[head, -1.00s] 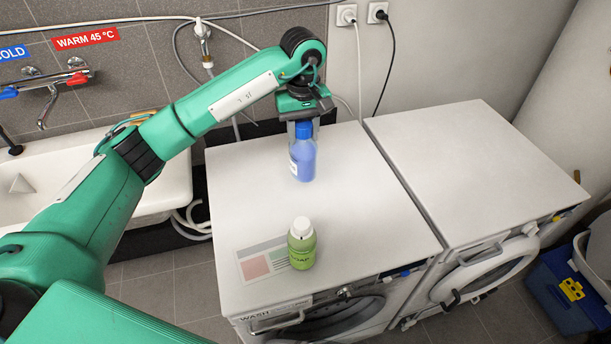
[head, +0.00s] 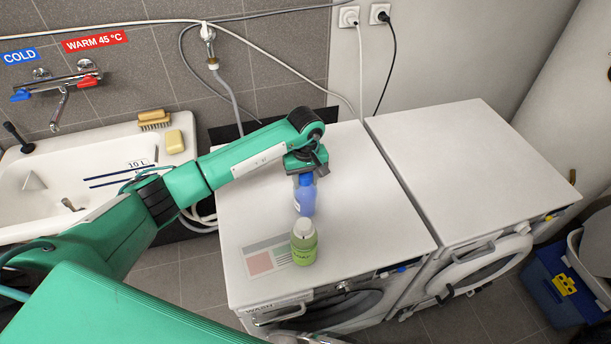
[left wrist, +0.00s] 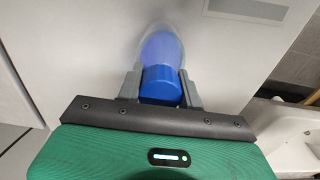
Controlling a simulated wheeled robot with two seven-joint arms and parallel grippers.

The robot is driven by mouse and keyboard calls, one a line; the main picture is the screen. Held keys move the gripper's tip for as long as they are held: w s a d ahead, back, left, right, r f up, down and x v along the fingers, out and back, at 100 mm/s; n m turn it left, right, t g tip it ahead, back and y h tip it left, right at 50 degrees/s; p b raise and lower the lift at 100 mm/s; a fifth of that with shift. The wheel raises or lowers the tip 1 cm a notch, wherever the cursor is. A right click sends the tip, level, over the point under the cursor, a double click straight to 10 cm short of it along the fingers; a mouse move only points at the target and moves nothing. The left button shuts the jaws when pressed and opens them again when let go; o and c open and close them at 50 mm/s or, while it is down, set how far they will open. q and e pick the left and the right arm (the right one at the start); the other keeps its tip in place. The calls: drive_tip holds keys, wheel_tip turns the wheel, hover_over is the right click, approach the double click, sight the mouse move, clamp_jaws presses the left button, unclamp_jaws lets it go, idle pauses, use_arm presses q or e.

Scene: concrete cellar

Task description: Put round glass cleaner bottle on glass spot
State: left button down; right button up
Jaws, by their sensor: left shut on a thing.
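In the left wrist view the bottle (left wrist: 161,52) sits between both fingers (left wrist: 161,84). It is upright above the left washing machine, behind the green bottle; I cannot tell whether its base touches the top. A flat printed mat (head: 264,244) with grey, pink and green-striped areas lies near the machine's front left; which area is the glass spot is not readable. My right gripper is not in view.
A green soap bottle (head: 304,246) with a white cap stands at the mat's right edge, close in front of the blue bottle. The right washing machine's top (head: 455,150) is clear. A sink (head: 100,165) with brush and soap is at left.

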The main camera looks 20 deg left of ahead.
use_arm(q)
drive_tip(key=shift+f+b, duration=0.15)
drive_tip(key=shift+b, duration=0.2)
drive_tip(key=c, duration=0.9)
unclamp_jaws()
